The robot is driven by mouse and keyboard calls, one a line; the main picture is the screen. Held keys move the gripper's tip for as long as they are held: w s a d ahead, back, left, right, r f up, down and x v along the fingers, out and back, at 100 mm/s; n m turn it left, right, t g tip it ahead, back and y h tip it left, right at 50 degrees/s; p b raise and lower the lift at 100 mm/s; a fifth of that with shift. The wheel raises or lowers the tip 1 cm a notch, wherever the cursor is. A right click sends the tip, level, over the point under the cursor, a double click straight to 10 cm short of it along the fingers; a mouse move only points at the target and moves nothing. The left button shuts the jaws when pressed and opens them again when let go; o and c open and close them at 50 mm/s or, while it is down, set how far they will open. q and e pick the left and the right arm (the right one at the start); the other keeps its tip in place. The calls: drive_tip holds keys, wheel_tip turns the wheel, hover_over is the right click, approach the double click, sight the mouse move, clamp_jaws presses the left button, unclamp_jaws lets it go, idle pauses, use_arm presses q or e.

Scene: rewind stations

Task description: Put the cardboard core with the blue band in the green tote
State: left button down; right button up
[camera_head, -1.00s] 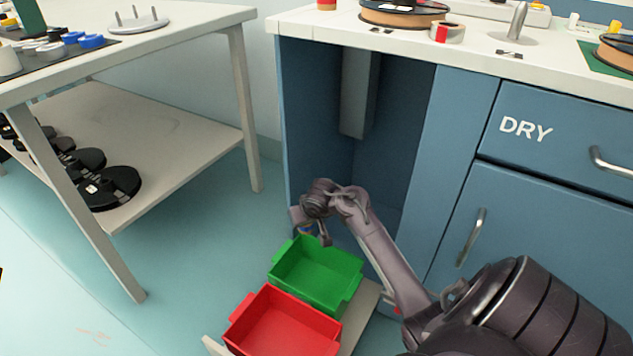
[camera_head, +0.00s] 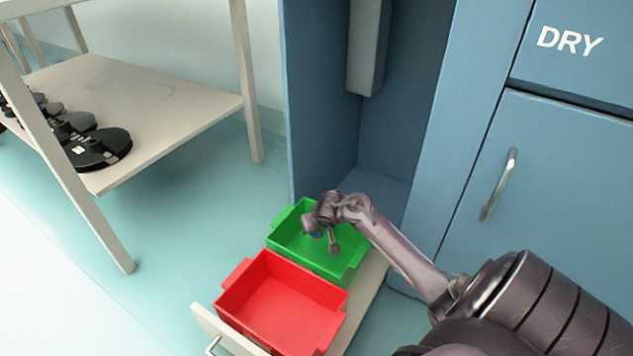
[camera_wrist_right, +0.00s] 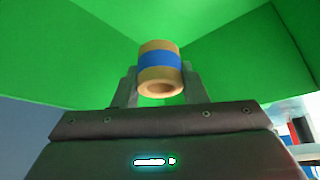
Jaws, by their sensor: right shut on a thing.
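The cardboard core (camera_wrist_right: 160,82) is a short tan tube with a blue band around its middle. In the right wrist view it sits between the fingers of my right gripper (camera_wrist_right: 160,90), which is shut on it. Green walls of the tote fill the background there. In the head view my right gripper (camera_head: 327,240) points down over the inside of the green tote (camera_head: 290,222). Only a small bit of blue shows there, as the hand hides most of the core. I cannot tell whether the core touches the tote floor. My left gripper is not in view.
A red tote (camera_head: 280,300) stands beside the green one, on the same pulled-out drawer (camera_head: 367,300). The blue cabinet (camera_head: 475,190) rises behind and to the right. A table's lower shelf (camera_head: 140,115) holds several black spools (camera_head: 100,150) at left.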

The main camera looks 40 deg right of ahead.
sight(318, 238)
drive_tip(key=shift+f, duration=0.85)
wheel_tip(318, 238, down, 5)
drive_tip(key=b, duration=0.4)
drive_tip(key=shift+r, duration=0.3)
drive_tip(key=shift+f, duration=0.2)
drive_tip(key=o, duration=0.9)
drive_tip(key=shift+o, duration=0.2)
